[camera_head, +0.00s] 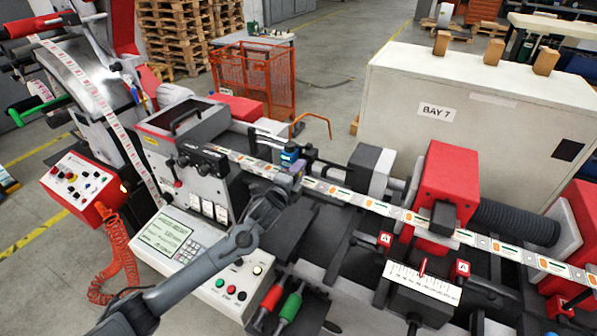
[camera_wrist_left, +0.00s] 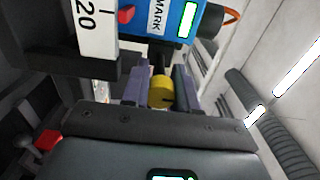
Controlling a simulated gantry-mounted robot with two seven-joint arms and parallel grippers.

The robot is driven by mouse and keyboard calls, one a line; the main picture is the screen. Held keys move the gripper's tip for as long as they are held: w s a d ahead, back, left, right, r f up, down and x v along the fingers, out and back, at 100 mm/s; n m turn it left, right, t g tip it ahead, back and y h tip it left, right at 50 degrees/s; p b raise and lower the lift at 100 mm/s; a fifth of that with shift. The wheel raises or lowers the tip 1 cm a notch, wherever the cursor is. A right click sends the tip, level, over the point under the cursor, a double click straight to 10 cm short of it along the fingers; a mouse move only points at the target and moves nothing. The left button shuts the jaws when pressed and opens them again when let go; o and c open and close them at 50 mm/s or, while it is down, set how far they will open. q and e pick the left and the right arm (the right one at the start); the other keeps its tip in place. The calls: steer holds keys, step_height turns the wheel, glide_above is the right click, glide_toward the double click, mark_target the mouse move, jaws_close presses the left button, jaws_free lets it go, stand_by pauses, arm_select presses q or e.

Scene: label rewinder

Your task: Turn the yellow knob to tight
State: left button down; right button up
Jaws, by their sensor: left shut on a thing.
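The yellow knob (camera_wrist_left: 161,91) shows in the left wrist view, just below the blue unit marked "MARK" (camera_wrist_left: 176,18). My left gripper (camera_wrist_left: 160,88) is shut on the yellow knob, with one purple-grey finger on each side of it. In the head view my left arm comes in from the lower left, and its gripper (camera_head: 287,177) is at the small blue unit (camera_head: 290,154) over the label web. The knob is hidden there. The knob's tight mark cannot be made out. My right gripper is not in view.
The printed label web (camera_head: 345,195) runs across the machine close to the gripper. A red block (camera_head: 446,178) stands to the right, behind a white scale (camera_head: 423,283). A control panel (camera_head: 172,238) lies left of my arm. A white cabinet marked "BAY 7" (camera_head: 480,90) stands behind.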

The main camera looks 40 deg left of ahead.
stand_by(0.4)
arm_select(q)
steer(key=c, duration=1.1)
jaws_free()
steer(key=shift+c, duration=0.2)
steer(key=s+d+b, duration=0.2)
steer(key=s, duration=0.8)
steer(key=shift+s, duration=0.3)
steer(key=shift+f, duration=0.1)
